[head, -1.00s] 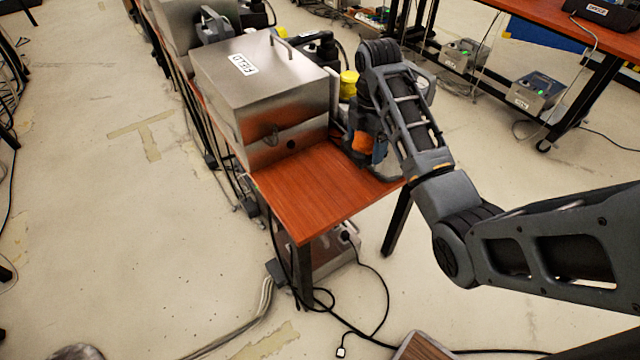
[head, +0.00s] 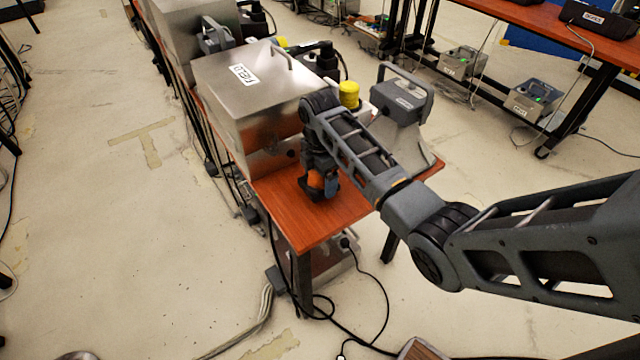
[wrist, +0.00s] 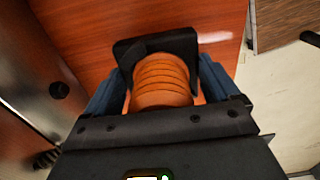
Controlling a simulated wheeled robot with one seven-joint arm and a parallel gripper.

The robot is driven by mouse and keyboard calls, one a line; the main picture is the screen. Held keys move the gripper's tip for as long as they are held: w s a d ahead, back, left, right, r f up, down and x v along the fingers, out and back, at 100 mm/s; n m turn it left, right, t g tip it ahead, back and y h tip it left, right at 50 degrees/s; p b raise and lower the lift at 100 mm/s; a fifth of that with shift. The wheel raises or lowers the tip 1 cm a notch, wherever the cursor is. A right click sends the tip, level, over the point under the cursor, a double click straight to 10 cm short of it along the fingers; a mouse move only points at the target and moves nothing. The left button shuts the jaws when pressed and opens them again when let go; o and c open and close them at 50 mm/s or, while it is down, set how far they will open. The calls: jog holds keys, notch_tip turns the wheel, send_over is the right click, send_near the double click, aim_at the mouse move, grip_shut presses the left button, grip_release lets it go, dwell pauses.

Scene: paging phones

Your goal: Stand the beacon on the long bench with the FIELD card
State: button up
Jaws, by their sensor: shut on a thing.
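The long bench (head: 308,228) has a red-brown wooden top. The white FIELD card (head: 243,73) is on the steel box (head: 265,100) standing on this bench. My gripper (head: 326,187) is shut on the orange beacon (head: 316,180), upright over the bench's near end, right in front of the box. In the wrist view the beacon's ribbed orange body (wrist: 160,82) sits between my blue fingers, with its black base (wrist: 150,46) over the wooden top (wrist: 85,30). I cannot tell whether the base touches the wood.
A grey handled device (head: 402,100) and a yellow-topped item (head: 349,94) stand on the bench to the right of the box. The bench's near corner is bare. Another red-topped table (head: 530,15) is at the upper right. Black cables (head: 325,300) lie on the floor.

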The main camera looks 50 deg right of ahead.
jog(key=shift+f, duration=1.5)
jog(key=shift+f, duration=0.1)
jog(key=o, duration=1)
notch_tip(320, 180, up, 12)
jog(key=shift+r, duration=0.1)
